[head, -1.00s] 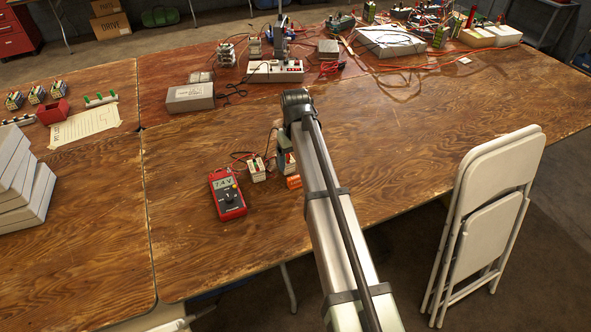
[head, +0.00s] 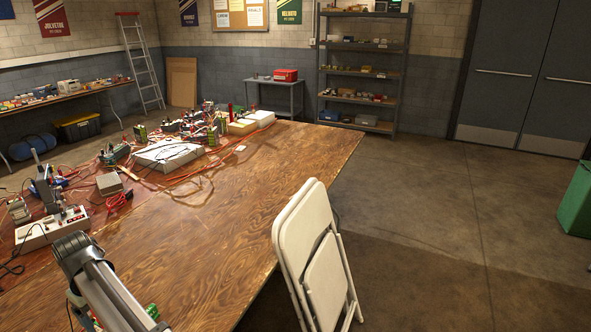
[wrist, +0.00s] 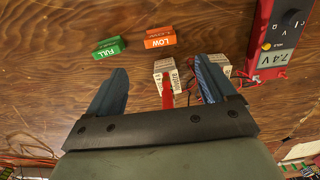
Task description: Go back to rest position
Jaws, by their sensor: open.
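My gripper (wrist: 162,68) shows in the wrist view, open, with its two blue-grey fingers apart above the wooden table (wrist: 45,75). A white battery pack (wrist: 173,72) with a red strip shows between the fingers, towards the right one. A second white pack (wrist: 219,64) is partly hidden behind the right finger. I see nothing clamped. A green block marked FULL (wrist: 109,47) and an orange block marked LOW (wrist: 160,38) lie beyond the fingers. In the head view my arm is at the lower left, and the gripper is out of sight.
A red multimeter (wrist: 284,35) reading 7.4 V lies at the wrist view's upper right. In the head view, a white folding chair (head: 317,258) stands against the table edge. A power strip (head: 52,228) and cables crowd the table's left; its right part is bare.

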